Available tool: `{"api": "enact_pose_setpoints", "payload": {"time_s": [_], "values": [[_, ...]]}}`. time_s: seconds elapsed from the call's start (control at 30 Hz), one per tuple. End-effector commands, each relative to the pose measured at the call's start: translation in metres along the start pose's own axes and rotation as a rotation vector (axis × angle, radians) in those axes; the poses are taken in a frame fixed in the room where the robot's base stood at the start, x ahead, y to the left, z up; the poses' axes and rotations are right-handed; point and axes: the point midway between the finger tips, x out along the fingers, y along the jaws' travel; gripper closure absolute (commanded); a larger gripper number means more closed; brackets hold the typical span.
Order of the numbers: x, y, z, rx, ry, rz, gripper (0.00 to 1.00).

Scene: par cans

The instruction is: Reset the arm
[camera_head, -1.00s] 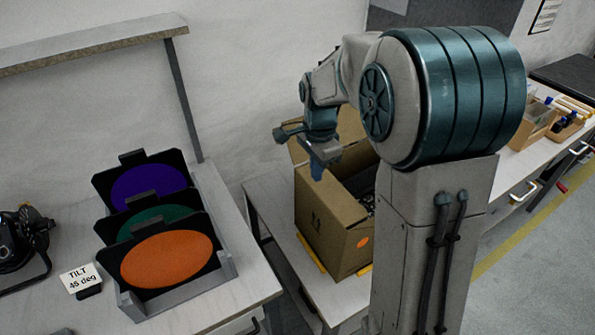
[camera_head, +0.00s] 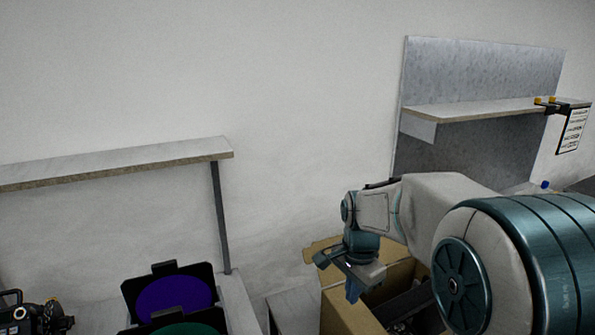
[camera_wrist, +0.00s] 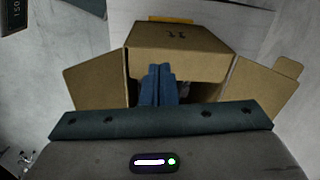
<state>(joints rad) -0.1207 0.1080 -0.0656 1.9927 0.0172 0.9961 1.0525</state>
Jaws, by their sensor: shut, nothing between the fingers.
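My gripper (camera_head: 353,292) hangs over the open cardboard box (camera_head: 345,314) in the head view, with its fingers pointing down. In the wrist view my gripper (camera_wrist: 158,68) shows as two blue fingers side by side, shut with nothing between them. The fingers are in front of the opening of the cardboard box (camera_wrist: 180,42), whose flaps are spread to both sides. The inside of the box is mostly hidden behind the fingers in the wrist view; the head view shows dark items in it.
A rack holds dark-framed filters, a purple one (camera_head: 174,297) and a green one (camera_head: 188,329), at the lower left. A shelf (camera_head: 115,165) runs along the wall above. A second shelf (camera_head: 480,112) is at the right. A black lamp (camera_head: 35,317) stands at the far left.

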Motion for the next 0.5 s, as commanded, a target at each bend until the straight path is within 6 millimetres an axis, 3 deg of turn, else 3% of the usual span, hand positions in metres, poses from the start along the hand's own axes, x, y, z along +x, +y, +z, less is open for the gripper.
{"api": "enact_pose_setpoints", "payload": {"time_s": [0.2, 0.5], "values": [[-0.032, 0.056, 0.022, -0.32, 0.054, -0.076, 1.0], [-0.046, 0.128, 0.056, -0.761, 0.172, -0.126, 1.0]]}}
